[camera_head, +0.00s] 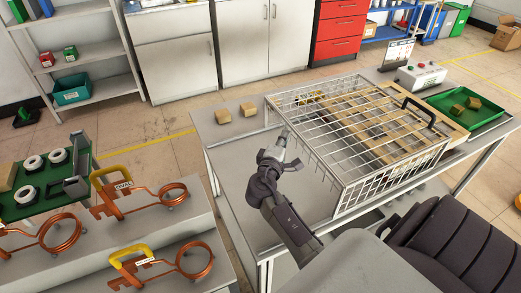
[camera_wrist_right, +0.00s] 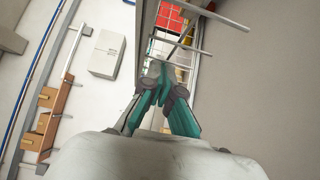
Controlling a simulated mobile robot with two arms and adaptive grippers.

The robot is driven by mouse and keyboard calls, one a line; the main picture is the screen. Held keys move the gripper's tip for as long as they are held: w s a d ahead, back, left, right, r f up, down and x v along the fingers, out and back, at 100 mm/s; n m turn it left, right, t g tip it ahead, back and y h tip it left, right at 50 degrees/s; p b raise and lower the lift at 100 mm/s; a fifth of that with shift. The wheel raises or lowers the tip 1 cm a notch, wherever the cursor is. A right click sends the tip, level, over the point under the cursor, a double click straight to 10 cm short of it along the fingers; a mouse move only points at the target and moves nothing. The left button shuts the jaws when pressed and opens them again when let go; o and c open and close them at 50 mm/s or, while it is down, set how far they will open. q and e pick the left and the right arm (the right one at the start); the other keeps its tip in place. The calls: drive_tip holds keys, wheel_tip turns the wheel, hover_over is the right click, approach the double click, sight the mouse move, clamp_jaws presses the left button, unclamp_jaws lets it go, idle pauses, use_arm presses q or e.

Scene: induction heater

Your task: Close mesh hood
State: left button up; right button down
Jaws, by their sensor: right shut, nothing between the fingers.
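The mesh hood (camera_head: 345,125) is a pale wire cage with a black handle (camera_head: 419,110) at its right. It stands over a wooden slatted board on the white table (camera_head: 240,150). I cannot tell whether its lower edge is seated all round. My right gripper (camera_head: 284,136) is at the hood's left side, close to the wires. In the right wrist view its fingertips (camera_wrist_right: 163,78) are together and empty beside the hood's wires (camera_wrist_right: 180,42); contact is unclear. My left gripper is not in view.
A green tray (camera_head: 488,118) with blocks and a control box (camera_head: 420,77) stand to the right. Copper coils with yellow handles (camera_head: 125,188) lie on a grey bench at left. Shelves and cabinets stand behind.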

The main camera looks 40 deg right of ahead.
sight(339, 119)
drive_tip(key=d, duration=0.4)
drive_tip(key=s+d, duration=0.1)
drive_tip(key=d, duration=0.3)
drive_tip(key=s+d+b, duration=0.1)
drive_tip(key=d, duration=0.2)
drive_tip(key=shift+s+d+f, duration=0.15)
drive_tip(key=shift+d+f, duration=0.05)
drive_tip(key=shift+d, duration=0.2)
drive_tip(key=d, duration=0.2)
drive_tip(key=s+d, duration=0.1)
drive_tip(key=d, duration=0.2)
drive_tip(key=d+b, duration=0.1)
drive_tip(key=d, duration=0.1)
drive_tip(key=shift+s+d, duration=0.5)
drive_tip(key=shift+d, duration=0.15)
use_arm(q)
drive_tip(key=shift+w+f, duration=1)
use_arm(e)
drive_tip(key=shift+d+r, duration=0.1)
drive_tip(key=shift+r, duration=0.1)
drive_tip(key=shift+s+d+r, duration=0.1)
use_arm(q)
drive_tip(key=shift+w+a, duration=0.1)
